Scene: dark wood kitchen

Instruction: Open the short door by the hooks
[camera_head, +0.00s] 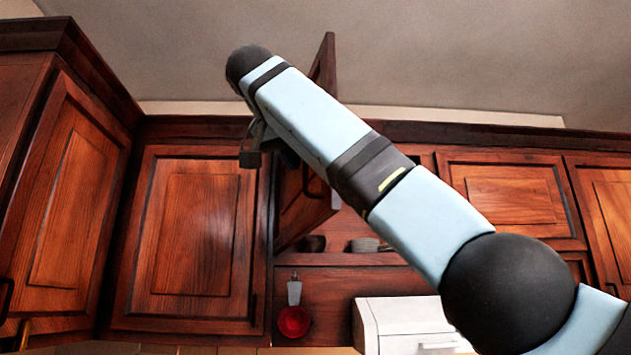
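A short wooden cabinet door (303,205) stands swung outward from the upper cabinets, seen nearly edge-on. My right arm reaches in from the right across the opening. My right gripper (252,146) is at the door's left side, partly hidden by the arm; contact and finger gap cannot be told. My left gripper is out of view.
A tall closed cabinet door (205,240) is left of the open door, and another (78,190) is at the far left. A closed short door (512,195) is to the right. A white box-like appliance (405,325) stands below the shelf (350,258).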

